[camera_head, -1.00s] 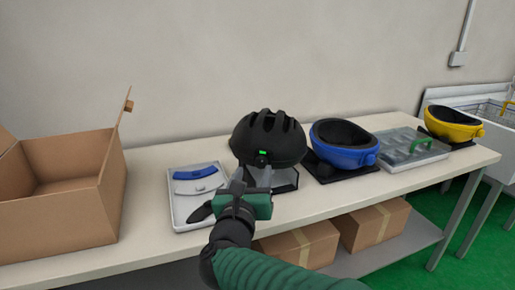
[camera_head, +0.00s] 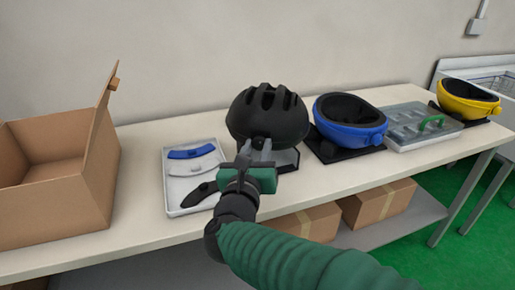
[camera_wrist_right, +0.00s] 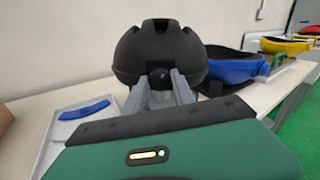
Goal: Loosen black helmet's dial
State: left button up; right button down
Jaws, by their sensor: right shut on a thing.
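The black helmet (camera_head: 268,113) sits upright on a stand on the table, its vented shell up; it also shows in the right wrist view (camera_wrist_right: 160,50). Its dial (camera_wrist_right: 159,77) is a small dark knob at the lower front rim. My right gripper (camera_head: 256,150) reaches up to the front of the helmet, its two grey fingers on either side of the dial and shut on it. In the right wrist view the fingers (camera_wrist_right: 160,88) flank the knob. The fingers partly hide the dial in the head view. My left gripper is not in view.
A white tray (camera_head: 172,205) with blue and black strips lies left of the helmet, beside an open cardboard box (camera_head: 50,215). A blue helmet (camera_head: 350,135), a clear case (camera_head: 400,138) and a yellow helmet (camera_head: 468,107) stand to the right. Boxes sit on the lower shelf.

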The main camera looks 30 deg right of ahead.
jog(key=shift+a, duration=0.25)
